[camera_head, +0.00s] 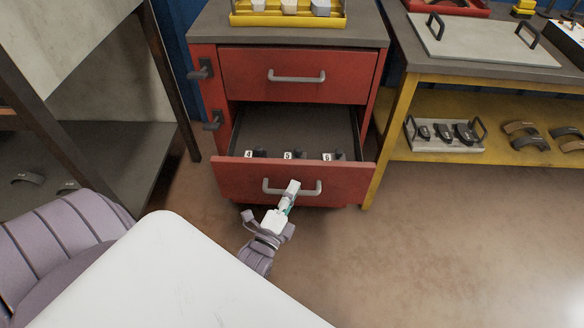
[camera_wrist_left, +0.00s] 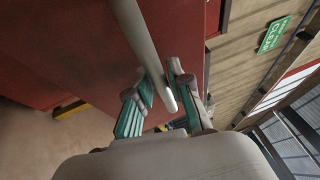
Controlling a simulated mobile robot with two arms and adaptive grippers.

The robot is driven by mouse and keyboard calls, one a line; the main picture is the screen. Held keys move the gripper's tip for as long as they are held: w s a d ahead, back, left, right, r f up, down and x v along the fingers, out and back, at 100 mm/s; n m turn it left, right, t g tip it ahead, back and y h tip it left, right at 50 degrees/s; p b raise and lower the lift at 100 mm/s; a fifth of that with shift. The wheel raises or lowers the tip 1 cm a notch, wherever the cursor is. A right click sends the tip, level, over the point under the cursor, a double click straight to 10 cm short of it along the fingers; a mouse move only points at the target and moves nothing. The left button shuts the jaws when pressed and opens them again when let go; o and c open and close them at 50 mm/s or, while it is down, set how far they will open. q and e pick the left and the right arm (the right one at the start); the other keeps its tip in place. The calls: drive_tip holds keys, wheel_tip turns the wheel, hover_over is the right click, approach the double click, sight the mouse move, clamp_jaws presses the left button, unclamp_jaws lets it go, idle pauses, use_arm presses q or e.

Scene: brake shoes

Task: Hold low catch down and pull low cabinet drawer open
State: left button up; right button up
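The red cabinet's low drawer (camera_head: 230,180) is pulled out, with its dark inside and several numbered slots showing. My left gripper (camera_head: 290,192) is at the grey bar handle (camera_head: 308,191) of this drawer. In the left wrist view, the fingers (camera_wrist_left: 163,90) lie on both sides of the handle (camera_wrist_left: 138,35) and look closed on it. The low catch (camera_head: 213,122), a dark lever, is on the cabinet's left post; nothing touches it. My right gripper is in neither view.
The upper drawer (camera_head: 298,90) is shut, with an upper catch (camera_head: 201,71) beside it. A yellow tray (camera_head: 288,20) stands on the cabinet top. A yellow-framed workbench (camera_head: 395,125) is at right, a dark shelf (camera_head: 120,150) at left. The floor right of the drawer is clear.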

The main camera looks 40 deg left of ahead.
use_arm(q)
drive_tip(key=shift+o, duration=1)
drive_tip(key=v, duration=0.7)
drive_tip(key=shift+s, duration=0.25)
drive_tip(key=shift+w+f, duration=0.1)
